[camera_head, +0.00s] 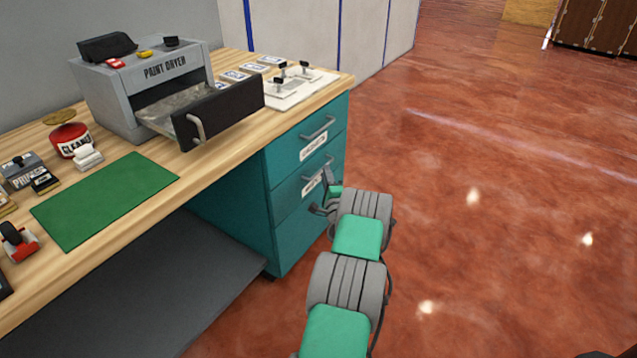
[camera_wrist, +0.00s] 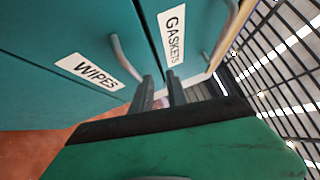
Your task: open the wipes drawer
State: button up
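The wipes drawer (camera_wrist: 60,85) is a teal front with a white "WIPES" label (camera_wrist: 92,71) and a grey bar handle (camera_wrist: 122,58). It looks shut. In the head view it is the middle drawer (camera_head: 283,196) of the teal cabinet, its handle partly hidden by my gripper. My gripper (camera_wrist: 162,92) is open, with a gap between its two dark fingers. The handle's near end is beside the left finger; I cannot tell whether they touch. Nothing shows between the fingers. In the head view my gripper (camera_head: 323,195) is close to the drawer front.
The gaskets drawer (camera_wrist: 185,20) is above, shut, with its own handle (camera_wrist: 222,38). On the wooden bench (camera_head: 215,165), the paint dryer (camera_head: 150,85) has its drawer (camera_head: 222,112) pulled out. A green mat (camera_head: 105,200) lies left. The red floor to the right is clear.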

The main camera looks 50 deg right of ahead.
aim_at(321, 170)
notch_tip(321, 170, down, 5)
jog(key=b, duration=0.3)
jog(key=b+x, duration=0.1)
jog(key=x, duration=0.7)
jog(key=shift+a+r, duration=0.1)
jog(key=shift+r, duration=0.05)
grip_shut()
dwell(0.8)
